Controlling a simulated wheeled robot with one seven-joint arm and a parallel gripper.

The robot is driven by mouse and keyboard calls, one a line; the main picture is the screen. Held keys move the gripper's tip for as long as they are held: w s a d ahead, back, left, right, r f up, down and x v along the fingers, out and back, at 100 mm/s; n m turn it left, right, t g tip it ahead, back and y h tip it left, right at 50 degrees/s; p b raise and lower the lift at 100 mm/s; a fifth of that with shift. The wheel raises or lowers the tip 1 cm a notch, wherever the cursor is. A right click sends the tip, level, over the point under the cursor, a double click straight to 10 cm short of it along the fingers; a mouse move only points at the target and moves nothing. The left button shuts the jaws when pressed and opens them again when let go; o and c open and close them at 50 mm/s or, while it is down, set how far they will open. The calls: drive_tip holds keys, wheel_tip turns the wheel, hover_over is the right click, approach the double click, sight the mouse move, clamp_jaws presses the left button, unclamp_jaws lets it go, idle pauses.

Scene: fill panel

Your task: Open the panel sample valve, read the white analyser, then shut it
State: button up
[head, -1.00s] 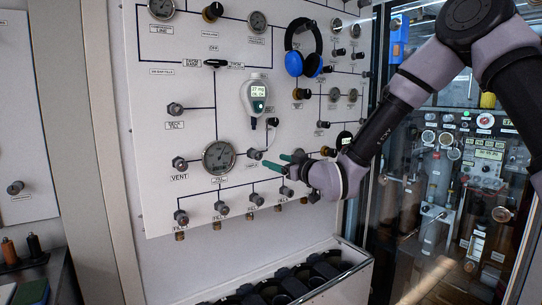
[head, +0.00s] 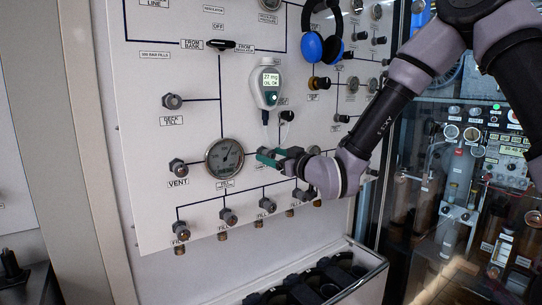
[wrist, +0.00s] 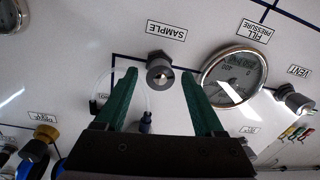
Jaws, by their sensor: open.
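The sample valve (wrist: 160,72) is a small dark knob with a metal tip under a SAMPLE label (wrist: 167,30), which appears upside down in the wrist view. My gripper (wrist: 161,74) is open, with one green finger on each side of the knob in that view; I cannot tell how deep they reach or whether they touch it. In the head view my gripper (head: 266,156) is at the panel, covering most of the valve. The white analyser (head: 268,88) hangs above it, its lit green display reading "27 mg" over a small second line.
The fill pressure gauge (head: 224,158) and the vent valve (head: 178,168) are left of my gripper. A row of fill valves (head: 228,217) lies below. Blue headphones (head: 322,46) hang at upper right. A bin of cylinders (head: 330,285) stands under the panel.

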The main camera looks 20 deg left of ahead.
clamp_jaws()
drive_tip(key=shift+m, duration=0.3)
drive_tip(key=m, duration=0.5)
drive_tip(key=shift+w+d+f, duration=0.1)
drive_tip(key=m, duration=0.6)
drive_tip(key=shift+t, duration=0.3)
drive_tip(key=m, duration=0.6)
drive_tip(key=shift+f+m, duration=0.2)
drive_tip(key=shift+m, duration=0.2)
drive_tip(key=m, duration=0.5)
drive_tip(key=shift+f+t+h, duration=0.1)
drive_tip(key=shift+t+h, duration=0.2)
drive_tip(key=shift+t, duration=0.1)
